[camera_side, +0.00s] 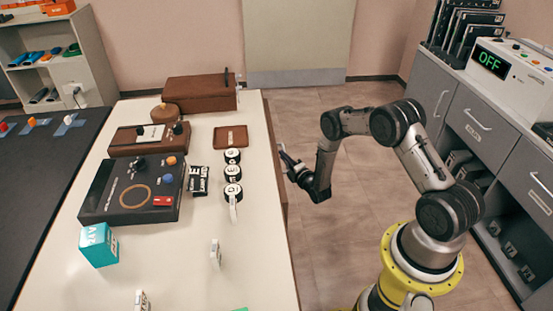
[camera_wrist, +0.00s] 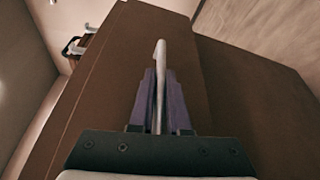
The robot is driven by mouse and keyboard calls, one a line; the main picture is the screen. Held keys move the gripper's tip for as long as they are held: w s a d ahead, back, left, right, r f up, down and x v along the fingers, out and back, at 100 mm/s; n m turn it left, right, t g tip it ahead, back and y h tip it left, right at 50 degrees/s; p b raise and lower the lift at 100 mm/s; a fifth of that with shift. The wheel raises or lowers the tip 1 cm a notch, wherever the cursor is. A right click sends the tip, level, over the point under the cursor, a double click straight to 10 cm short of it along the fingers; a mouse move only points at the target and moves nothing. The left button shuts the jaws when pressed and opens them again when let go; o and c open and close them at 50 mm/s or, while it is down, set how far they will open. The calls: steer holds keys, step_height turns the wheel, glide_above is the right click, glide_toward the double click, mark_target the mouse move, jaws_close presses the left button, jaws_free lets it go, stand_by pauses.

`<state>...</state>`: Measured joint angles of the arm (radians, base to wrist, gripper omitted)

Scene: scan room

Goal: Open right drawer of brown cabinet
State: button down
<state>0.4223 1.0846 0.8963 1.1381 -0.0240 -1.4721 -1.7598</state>
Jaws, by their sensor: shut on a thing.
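The brown cabinet (camera_side: 277,150) stands under the white tabletop; only a narrow strip of its side shows in the side view. In the wrist view its brown front (camera_wrist: 260,95) fills much of the picture. A pale upright bar handle (camera_wrist: 160,60) stands out from a brown drawer front (camera_wrist: 115,75). My gripper (camera_wrist: 162,85) is shut on this handle, with a dark finger on each side. In the side view my gripper (camera_side: 286,160) is at the table's right edge, low against the cabinet. I cannot tell how far the drawer is out.
The tabletop (camera_side: 190,270) carries a brown box (camera_side: 200,93), a black device (camera_side: 132,190), several white-and-black rolls (camera_side: 232,173) and a teal box (camera_side: 98,244). Grey cabinets (camera_side: 475,115) stand at the right. Open floor (camera_side: 335,220) lies between them and the table.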

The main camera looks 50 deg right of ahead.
steer(key=s+d, duration=1.6)
steer(key=shift+s, duration=0.1)
steer(key=c, duration=0.9)
jaws_free()
steer(key=shift+d, duration=0.1)
